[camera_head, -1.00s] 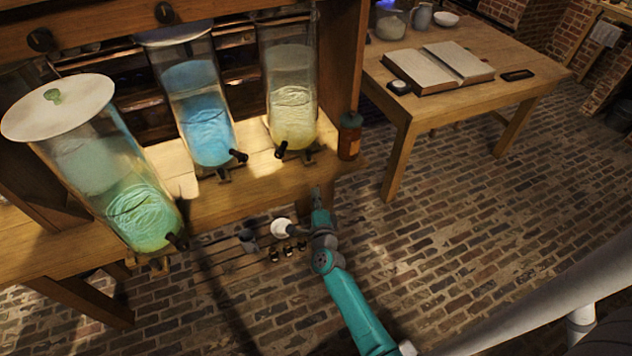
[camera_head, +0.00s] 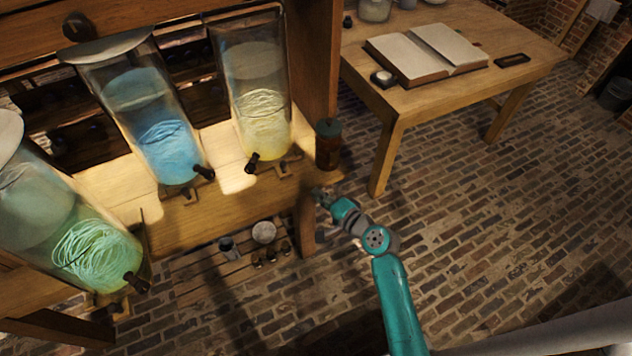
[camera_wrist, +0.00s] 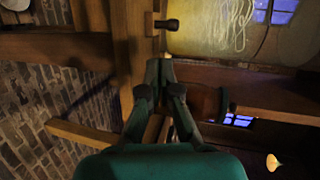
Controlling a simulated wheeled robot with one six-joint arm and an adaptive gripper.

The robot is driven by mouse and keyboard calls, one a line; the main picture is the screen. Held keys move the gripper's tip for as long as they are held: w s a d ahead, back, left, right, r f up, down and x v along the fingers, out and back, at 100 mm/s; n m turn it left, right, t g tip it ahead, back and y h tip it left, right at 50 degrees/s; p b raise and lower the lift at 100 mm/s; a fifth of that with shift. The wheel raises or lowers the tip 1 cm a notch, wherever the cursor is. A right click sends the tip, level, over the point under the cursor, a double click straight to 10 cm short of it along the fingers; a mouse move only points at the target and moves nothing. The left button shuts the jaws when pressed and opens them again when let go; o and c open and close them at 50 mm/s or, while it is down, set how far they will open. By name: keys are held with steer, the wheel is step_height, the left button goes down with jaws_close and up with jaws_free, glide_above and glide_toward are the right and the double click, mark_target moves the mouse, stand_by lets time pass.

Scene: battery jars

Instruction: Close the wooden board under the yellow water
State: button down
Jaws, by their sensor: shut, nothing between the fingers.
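The yellow-water jar (camera_head: 262,118) stands on the wooden bench, its dark tap (camera_head: 252,160) facing front; the jar (camera_wrist: 215,28) also shows in the wrist view. Below it is the wooden front (camera_head: 255,196) of the bench; I cannot tell whether a separate board there stands open. My gripper (camera_head: 322,197) is close to the bench's front right corner, below the brown bottle. In the wrist view my gripper (camera_wrist: 159,70) is shut and empty, its tips near the wooden edge (camera_wrist: 131,50) between the jar and the bottle. Contact cannot be told.
The brown bottle (camera_head: 328,145) stands at the bench's right end. The blue jar (camera_head: 160,135) and green jar (camera_head: 85,245) stand to the left. A low slatted shelf (camera_head: 205,275) holds small vessels. A table (camera_head: 420,100) with an open book is at right. Brick floor lies open in front.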

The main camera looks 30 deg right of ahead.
glide_toward(279, 157)
steer(key=shift+a+f, duration=0.65)
steer(key=shift+f, duration=0.2)
steer(key=shift+w+a, duration=0.15)
steer(key=shift+w, duration=0.4)
steer(key=shift+w+r, duration=0.1)
steer(key=shift+w, duration=2.15)
steer(key=shift+s, duration=0.1)
